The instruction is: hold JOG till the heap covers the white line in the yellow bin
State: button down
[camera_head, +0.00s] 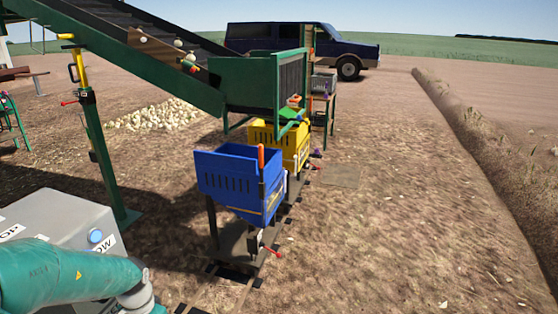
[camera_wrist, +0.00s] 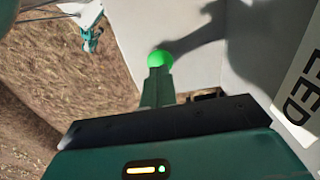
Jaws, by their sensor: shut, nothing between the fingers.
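The yellow bin (camera_head: 294,150) stands under the lower end of the green conveyor (camera_head: 252,82) in the head view, behind a blue bin (camera_head: 222,172). Its inside, the white line and any heap cannot be made out. The grey control box (camera_head: 52,222) stands at lower left, with a blue button (camera_head: 95,235) and black lettering partly cut off. In the wrist view my gripper (camera_wrist: 158,72) is shut and empty, its tip at a bright green round button (camera_wrist: 159,59) on a pale panel (camera_wrist: 235,40). I cannot tell whether it presses the button.
Several onions (camera_head: 178,43) lie on the conveyor belt. A pile of onions (camera_head: 160,115) lies on the ground behind. A grey crate (camera_head: 323,83) stands beyond the yellow bin. A dark blue vehicle (camera_head: 290,40) is parked at the back. The ground on the right is open.

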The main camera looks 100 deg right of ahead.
jog(key=shift+f, duration=1.05)
dwell(0.9)
notch_tip(320, 180, up, 6)
jog(key=shift+w, duration=0.1)
jog(key=shift+r, duration=0.55)
dwell(0.4)
